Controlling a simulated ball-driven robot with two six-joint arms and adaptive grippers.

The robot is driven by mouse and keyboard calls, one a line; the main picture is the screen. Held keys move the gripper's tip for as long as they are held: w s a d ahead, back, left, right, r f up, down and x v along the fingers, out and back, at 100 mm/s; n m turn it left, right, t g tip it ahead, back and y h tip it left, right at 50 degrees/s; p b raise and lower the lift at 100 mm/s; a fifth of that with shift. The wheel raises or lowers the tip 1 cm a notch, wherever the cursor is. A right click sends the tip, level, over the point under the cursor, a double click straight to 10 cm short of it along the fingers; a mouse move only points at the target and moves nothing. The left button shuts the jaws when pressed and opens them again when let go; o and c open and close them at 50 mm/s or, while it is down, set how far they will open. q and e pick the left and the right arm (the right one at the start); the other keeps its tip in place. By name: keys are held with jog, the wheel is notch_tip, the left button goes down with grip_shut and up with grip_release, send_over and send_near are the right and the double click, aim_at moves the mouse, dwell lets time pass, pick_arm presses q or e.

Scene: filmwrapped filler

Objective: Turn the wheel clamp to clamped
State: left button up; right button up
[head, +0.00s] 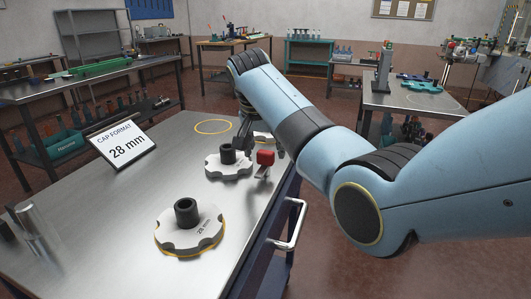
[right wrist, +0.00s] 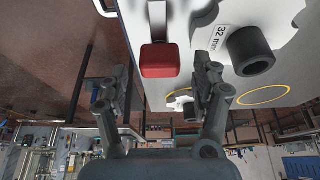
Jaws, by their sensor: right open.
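The wheel clamp's red handle (head: 265,157) sits on a small metal lever at the right edge of the steel bench, beside a white notched wheel (head: 228,165) with a black hub. My right gripper (head: 260,138) reaches down just behind the handle, partly hidden by my own arm. In the right wrist view the red handle (right wrist: 160,60) lies between the lines of the two open fingers (right wrist: 158,78), with clear gaps on both sides. I cannot tell how deep it is between them. The clamp's base is mostly hidden. My left gripper is not in view.
A second notched wheel (head: 190,229), marked 28 mm, lies nearer on the bench (head: 110,235). A "CAP FORMAT 28 mm" sign (head: 123,145) stands at left. A yellow ring (head: 212,126) marks the bare far surface. A rail handle (head: 292,225) projects from the bench side.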

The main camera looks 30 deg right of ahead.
jog(key=shift+x, duration=0.9)
jog(key=c, duration=1.2)
jog(key=shift+o, duration=0.2)
